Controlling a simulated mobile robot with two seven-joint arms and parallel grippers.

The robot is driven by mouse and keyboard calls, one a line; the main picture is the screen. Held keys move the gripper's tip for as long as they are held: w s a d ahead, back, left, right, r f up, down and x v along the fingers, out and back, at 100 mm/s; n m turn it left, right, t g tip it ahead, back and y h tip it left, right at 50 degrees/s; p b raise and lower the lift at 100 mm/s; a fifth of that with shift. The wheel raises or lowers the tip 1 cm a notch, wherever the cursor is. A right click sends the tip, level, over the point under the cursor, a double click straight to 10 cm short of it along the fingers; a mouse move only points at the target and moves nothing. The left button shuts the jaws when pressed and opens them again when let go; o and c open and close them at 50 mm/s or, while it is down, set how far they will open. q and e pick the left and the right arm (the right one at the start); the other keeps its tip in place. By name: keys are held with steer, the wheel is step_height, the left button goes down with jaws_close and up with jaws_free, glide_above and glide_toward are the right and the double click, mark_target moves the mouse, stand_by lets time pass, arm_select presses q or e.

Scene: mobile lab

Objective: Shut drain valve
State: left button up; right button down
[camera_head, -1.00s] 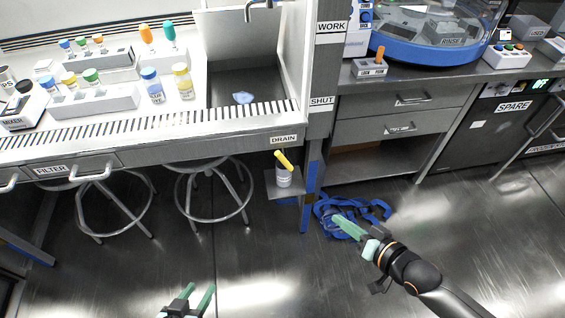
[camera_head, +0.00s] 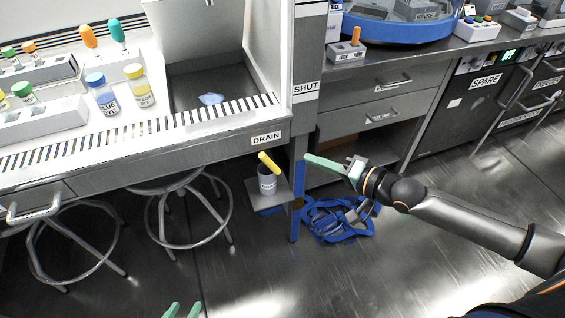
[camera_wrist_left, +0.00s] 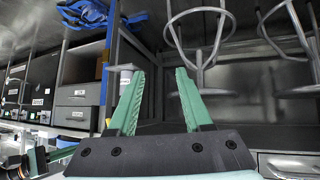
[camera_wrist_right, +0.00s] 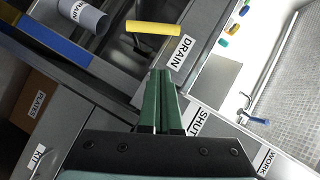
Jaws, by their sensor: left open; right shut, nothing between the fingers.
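The drain valve has a yellow handle (camera_head: 269,163) that slants down to the right above a grey cylinder (camera_head: 267,184), below the DRAIN label (camera_head: 266,137). In the right wrist view the yellow handle (camera_wrist_right: 154,27) lies beyond the fingertips, apart from them. My right gripper (camera_head: 308,158) is shut and empty, to the right of the handle at about its height, pointing left. My left gripper (camera_head: 184,311) is open and empty at the bottom edge of the head view; its spread fingers fill the middle of the left wrist view (camera_wrist_left: 158,88).
The cylinder stands on a small grey shelf (camera_head: 284,196) beside a blue-striped bench post (camera_head: 297,200). A SHUT label (camera_head: 305,88) is on the post above. Blue straps (camera_head: 340,220) lie on the floor. Stools (camera_head: 187,238) stand under the bench at left.

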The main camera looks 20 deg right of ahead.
mark_target(270, 164)
arm_select(q)
steer(key=w+r+t+b, duration=0.1)
steer(key=w+r+t, duration=0.2)
steer(key=w+r, duration=0.1)
steer(key=shift+w+a+r+m+b, duration=0.2)
steer(key=shift+a+r+m+b, duration=0.15)
steer(key=shift+r, duration=0.1)
arm_select(e)
steer(key=w+a+f, duration=0.3)
steer(key=w+a, duration=0.2)
steer(key=a, duration=0.1)
steer(key=shift+a, duration=0.2)
arm_select(q)
steer(key=s+f+g+p, duration=0.2)
steer(key=s+f+g, duration=0.1)
steer(key=s+f, duration=0.1)
steer(key=shift+s+d+f, duration=0.15)
steer(key=shift+d+f, duration=0.05)
steer(key=shift+f, duration=0.25)
arm_select(e)
steer(key=shift+a, duration=0.2)
